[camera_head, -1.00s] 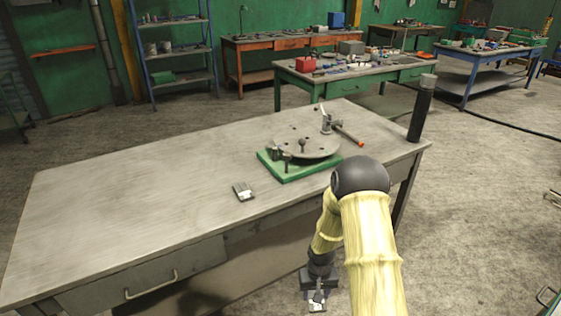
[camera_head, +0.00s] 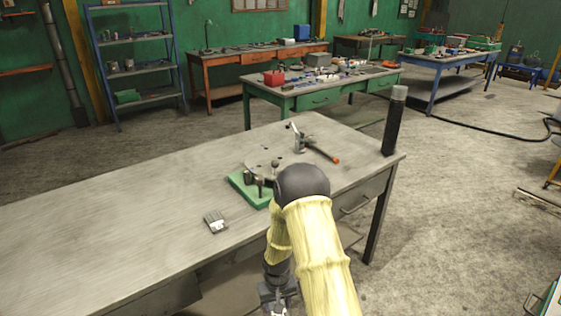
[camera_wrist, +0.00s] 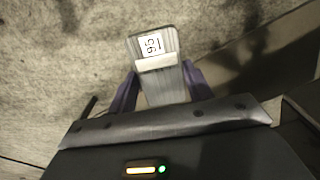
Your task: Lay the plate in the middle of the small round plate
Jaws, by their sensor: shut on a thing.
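My gripper (camera_wrist: 161,84) is shut on a small grey metal plate (camera_wrist: 168,95) in the wrist view. The plate has a white label with printed digits and sticks out beyond the dark purple fingers, over the floor. In the head view my gripper (camera_head: 279,298) hangs low at the bottom edge, beside the near side of the bench; the held plate is hard to make out there. The small round plate (camera_head: 262,166) is a grey disc with dark holes on a green base (camera_head: 243,190) on the bench. My arm hides its near right part.
The grey bench (camera_head: 130,230) is bare on its left. A small grey labelled block (camera_head: 215,222) lies near its front edge. A clamp with a red-tipped handle (camera_head: 322,154) is behind the disc. A dark upright cylinder (camera_head: 394,122) stands at the right corner.

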